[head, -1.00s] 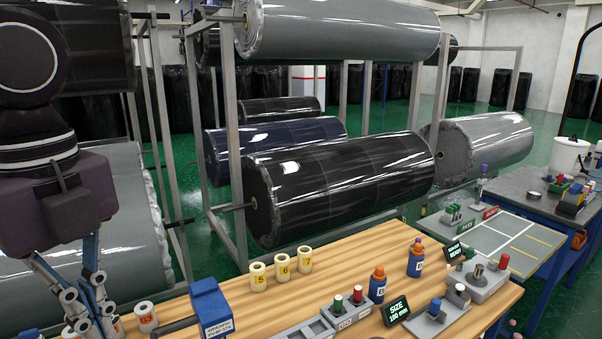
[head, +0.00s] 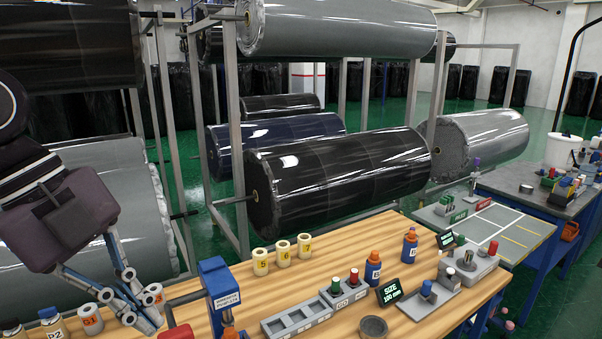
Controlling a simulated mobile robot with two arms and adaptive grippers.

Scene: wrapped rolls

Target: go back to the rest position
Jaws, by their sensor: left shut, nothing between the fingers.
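My left gripper (head: 143,316) hangs at the lower left in the head view, tilted down to the right over the wooden table (head: 330,262). Its fingers are shut and I see nothing held between them. Small white cylinders with orange marks (head: 90,319) stand close beside and behind its fingers; I cannot tell whether any touches them. My right gripper is not in view.
A blue device (head: 219,290) stands right of my left gripper. Yellow-labelled cylinders (head: 283,253), a grey tray (head: 300,318), bottles and a size display (head: 389,292) are on the table. Large wrapped rolls (head: 340,178) hang on racks behind. Some bare wood lies mid-table.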

